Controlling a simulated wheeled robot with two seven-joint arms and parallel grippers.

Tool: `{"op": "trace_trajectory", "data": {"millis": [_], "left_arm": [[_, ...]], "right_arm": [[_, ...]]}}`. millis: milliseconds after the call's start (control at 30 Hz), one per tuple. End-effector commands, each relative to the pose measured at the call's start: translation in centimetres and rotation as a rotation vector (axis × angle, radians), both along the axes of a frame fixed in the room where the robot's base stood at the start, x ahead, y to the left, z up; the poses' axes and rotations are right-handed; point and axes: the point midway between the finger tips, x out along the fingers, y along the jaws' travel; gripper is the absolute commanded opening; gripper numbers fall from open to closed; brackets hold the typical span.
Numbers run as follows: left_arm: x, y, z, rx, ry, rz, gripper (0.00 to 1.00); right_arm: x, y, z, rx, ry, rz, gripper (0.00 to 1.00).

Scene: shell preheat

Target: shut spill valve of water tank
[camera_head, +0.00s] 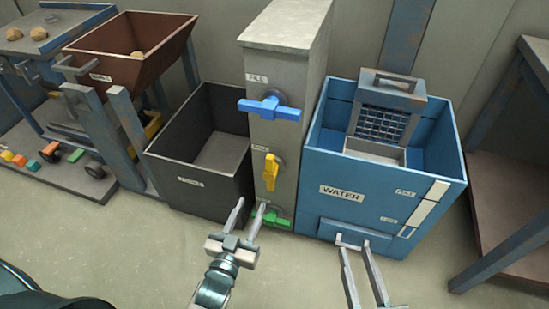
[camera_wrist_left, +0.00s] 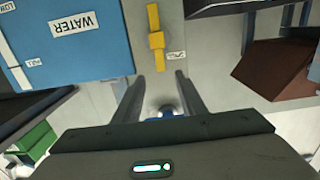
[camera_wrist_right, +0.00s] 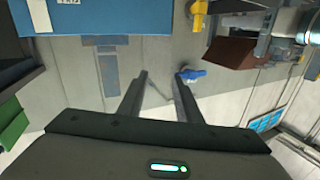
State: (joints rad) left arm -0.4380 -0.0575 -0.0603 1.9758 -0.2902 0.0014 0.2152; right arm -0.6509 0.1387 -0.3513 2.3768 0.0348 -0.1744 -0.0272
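The blue water tank (camera_head: 330,218) stands to the right of a grey column (camera_head: 275,85). The column carries three valve handles: blue (camera_head: 270,106) at the top beside a FILL label, yellow (camera_head: 271,172) in the middle, green (camera_head: 272,218) at the bottom. The blue handle lies crosswise and the yellow one upright; the lower labels are too small to read. My left gripper (camera_head: 251,206) is open and empty in front of the column's lower part. The yellow handle (camera_wrist_left: 157,40) lies beyond its fingertips in the left wrist view. My right gripper (camera_head: 353,242) is open and empty before the tank.
A dark open bin (camera_head: 195,178) stands left of the column, with a brown hopper (camera_head: 140,66) beyond it. A grated lid or basket (camera_head: 383,115) sits in the tank's top. A shelf (camera_head: 510,205) stands at right. The floor (camera_head: 110,245) in front is clear.

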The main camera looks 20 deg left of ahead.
Motion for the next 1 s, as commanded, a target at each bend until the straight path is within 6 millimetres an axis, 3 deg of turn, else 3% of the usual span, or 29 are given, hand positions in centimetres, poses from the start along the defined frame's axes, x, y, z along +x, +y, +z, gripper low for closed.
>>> {"op": "trace_trajectory", "data": {"millis": [633, 1000], "left_arm": [[1.0, -0.1, 0.2, 0.002, -0.029, -0.001, 0.38], [5.8, -0.2, 0.2, 0.003, -0.032, -0.002, 0.38]], "right_arm": [[0.0, 0.1, 0.7, 0.012, -0.038, -0.001, 0.31], [-0.4, 0.5, 2.6, 0.047, -0.141, 0.000, 0.31]]}}
